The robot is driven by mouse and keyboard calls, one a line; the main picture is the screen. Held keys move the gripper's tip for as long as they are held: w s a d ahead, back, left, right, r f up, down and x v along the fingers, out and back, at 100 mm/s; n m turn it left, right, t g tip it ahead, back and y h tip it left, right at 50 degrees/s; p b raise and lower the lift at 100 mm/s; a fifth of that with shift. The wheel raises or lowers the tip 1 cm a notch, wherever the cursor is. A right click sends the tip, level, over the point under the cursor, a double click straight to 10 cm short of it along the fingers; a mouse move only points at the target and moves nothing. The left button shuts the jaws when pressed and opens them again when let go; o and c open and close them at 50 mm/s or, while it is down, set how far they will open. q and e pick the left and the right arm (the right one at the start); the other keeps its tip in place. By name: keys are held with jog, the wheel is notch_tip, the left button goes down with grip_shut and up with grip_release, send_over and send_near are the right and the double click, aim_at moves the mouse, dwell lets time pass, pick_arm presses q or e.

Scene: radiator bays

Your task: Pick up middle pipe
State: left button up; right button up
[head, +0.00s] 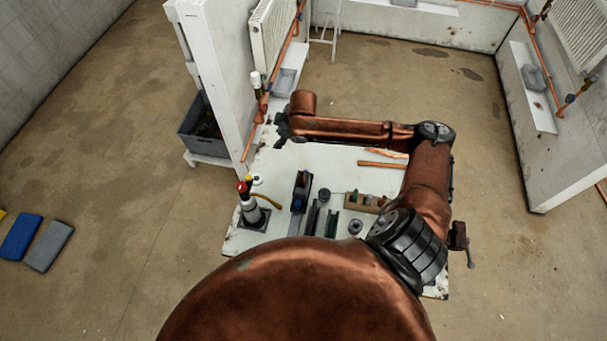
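Short copper pipes lie on the white table. The nearer pipe (382,164) lies almost level across the picture. Another pipe (386,154) lies just behind it, partly hidden by my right arm. Whether more pipes lie under the arm I cannot tell, nor which one is the middle pipe. My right gripper (281,127) is at the table's far left edge, well left of these pipes, near the radiator wall. It is small and dark, and I cannot see whether its fingers are open or shut. My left gripper is not in view.
The white table (328,156) holds a torch (250,206), a black tool (300,190), a wooden block with fittings (365,203) and a vise (459,238) at its right edge. A white partition (222,70) with a radiator (270,35) stands behind left. A grey crate (200,135) sits beside it.

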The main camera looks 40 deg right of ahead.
jog(key=s+a+f+g+p, duration=0.1)
jog(key=s+a+g+p, duration=0.2)
jog(key=s, duration=0.5)
jog(key=m+g+h, duration=0.1)
jog(key=g, duration=0.1)
send_over(302, 179)
jog(key=shift+w+f+p, duration=0.25)
jog(key=shift+f, duration=0.25)
jog(key=shift+w+f+p, duration=0.2)
jog(key=shift+f, duration=0.3)
notch_tip(302, 179, down, 2)
jog(key=f, duration=0.3)
jog(key=f+p, duration=0.1)
jog(key=f, duration=0.1)
jog(key=shift+s+d+f, duration=0.1)
jog(key=shift+s+d, duration=0.05)
jog(key=shift+d, duration=0.15)
jog(key=shift+f, duration=0.25)
jog(key=shift+c, duration=1.1)
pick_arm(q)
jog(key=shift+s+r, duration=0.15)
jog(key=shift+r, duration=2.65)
pick_arm(e)
grip_shut()
